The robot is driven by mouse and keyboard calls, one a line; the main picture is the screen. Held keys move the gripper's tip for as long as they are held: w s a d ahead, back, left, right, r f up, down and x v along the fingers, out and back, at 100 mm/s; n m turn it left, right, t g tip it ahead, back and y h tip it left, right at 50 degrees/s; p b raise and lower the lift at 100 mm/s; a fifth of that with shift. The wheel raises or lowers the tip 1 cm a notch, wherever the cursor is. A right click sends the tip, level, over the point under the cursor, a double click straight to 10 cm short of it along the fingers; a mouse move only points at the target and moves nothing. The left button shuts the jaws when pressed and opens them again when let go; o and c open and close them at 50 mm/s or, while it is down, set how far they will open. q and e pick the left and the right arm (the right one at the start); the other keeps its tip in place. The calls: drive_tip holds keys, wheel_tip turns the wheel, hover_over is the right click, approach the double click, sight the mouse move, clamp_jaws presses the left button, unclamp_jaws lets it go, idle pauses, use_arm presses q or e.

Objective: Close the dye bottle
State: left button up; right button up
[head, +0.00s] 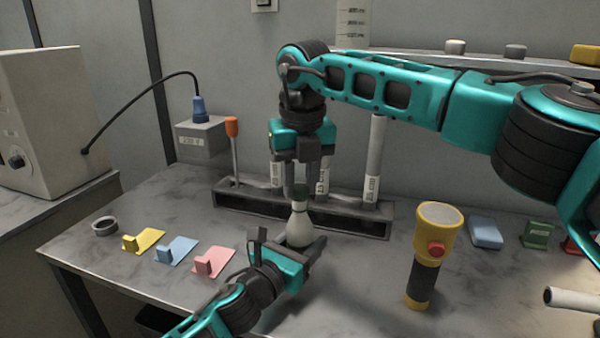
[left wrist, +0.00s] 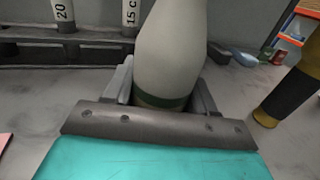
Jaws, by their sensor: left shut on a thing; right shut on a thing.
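The dye bottle (head: 299,226) is pale grey-white with a narrow neck and stands upright at the middle of the table. My left gripper (head: 291,243) is shut around its lower body. In the left wrist view the bottle (left wrist: 170,50) rises between the fingers, with a dark green band low on it. My right gripper (head: 301,184) comes straight down from above and is shut on the cap. I cannot tell whether the cap is fully seated.
A dark rack (head: 235,200) with labelled tubes stands close behind the bottle. A yellow flashlight (head: 433,240) stands to the right. Yellow, blue and pink tabbed pieces (head: 214,262) and a grey ring (head: 104,226) lie to the left. The front middle table is clear.

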drive_tip(key=shift+f, duration=0.7)
idle(0.5)
drive_tip(key=m, duration=0.3)
drive_tip(key=shift+m, duration=0.4)
drive_tip(key=m+h, duration=0.1)
drive_tip(key=m, duration=0.2)
drive_tip(key=shift+m, duration=0.3)
drive_tip(key=m, duration=0.4)
drive_tip(key=shift+a, duration=0.1)
drive_tip(key=m, duration=0.4)
drive_tip(key=shift+m+g+h, duration=0.3)
drive_tip(key=shift+g, duration=0.1)
drive_tip(key=m, duration=0.6)
drive_tip(key=shift+w+m+g, duration=0.15)
drive_tip(key=shift+m+g, duration=0.25)
drive_tip(key=m, duration=0.6)
drive_tip(key=shift+m+g, duration=0.3)
drive_tip(key=shift+g, duration=0.1)
